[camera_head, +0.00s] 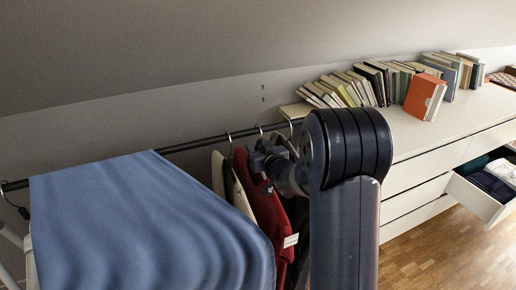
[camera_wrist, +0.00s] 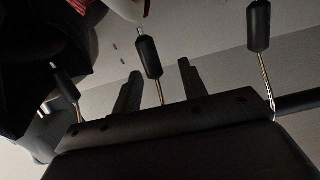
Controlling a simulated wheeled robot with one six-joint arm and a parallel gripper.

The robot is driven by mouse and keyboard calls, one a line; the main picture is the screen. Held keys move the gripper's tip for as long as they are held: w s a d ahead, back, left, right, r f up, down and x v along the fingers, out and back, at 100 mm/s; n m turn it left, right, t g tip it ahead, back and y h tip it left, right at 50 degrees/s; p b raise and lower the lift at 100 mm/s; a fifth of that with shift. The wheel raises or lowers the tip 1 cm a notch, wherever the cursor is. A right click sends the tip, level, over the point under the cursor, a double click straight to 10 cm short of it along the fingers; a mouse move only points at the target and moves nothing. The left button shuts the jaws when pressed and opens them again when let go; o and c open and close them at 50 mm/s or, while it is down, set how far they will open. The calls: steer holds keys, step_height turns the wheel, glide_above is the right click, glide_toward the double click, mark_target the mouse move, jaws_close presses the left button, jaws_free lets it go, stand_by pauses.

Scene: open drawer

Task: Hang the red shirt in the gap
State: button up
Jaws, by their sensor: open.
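The red shirt (camera_head: 264,212) hangs below the dark rail (camera_head: 195,144), between a cream garment (camera_head: 232,190) on its left and dark clothing on its right. My gripper (camera_head: 258,160) is beside the shirt's top, just under the rail, partly hidden by my arm. In the wrist view my gripper (camera_wrist: 160,70) is open, with its fingers apart on either side of a black-sleeved hanger neck (camera_wrist: 148,58). A bit of red cloth (camera_wrist: 80,5) shows at the top edge. I cannot tell whether the fingers touch the hanger. The gap is not clearly visible.
A blue cloth (camera_head: 145,215) covers the left foreground below the rail. Other hanger necks (camera_wrist: 258,25) flank my fingers. A white dresser (camera_head: 430,150) at right carries several books (camera_head: 360,84), and its open drawer (camera_head: 478,196) holds folded clothes. Wooden floor shows at lower right.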

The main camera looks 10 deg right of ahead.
steer(key=v, duration=1)
steer(key=shift+s, duration=0.35)
steer(key=x, duration=1)
steer(key=shift+w, duration=0.35)
steer(key=shift+w+r+p, duration=0.15)
steer(key=shift+r+p, duration=1)
steer(key=shift+r, duration=0.1)
steer(key=shift+s+r, duration=0.1)
steer(key=shift+s, duration=0.2)
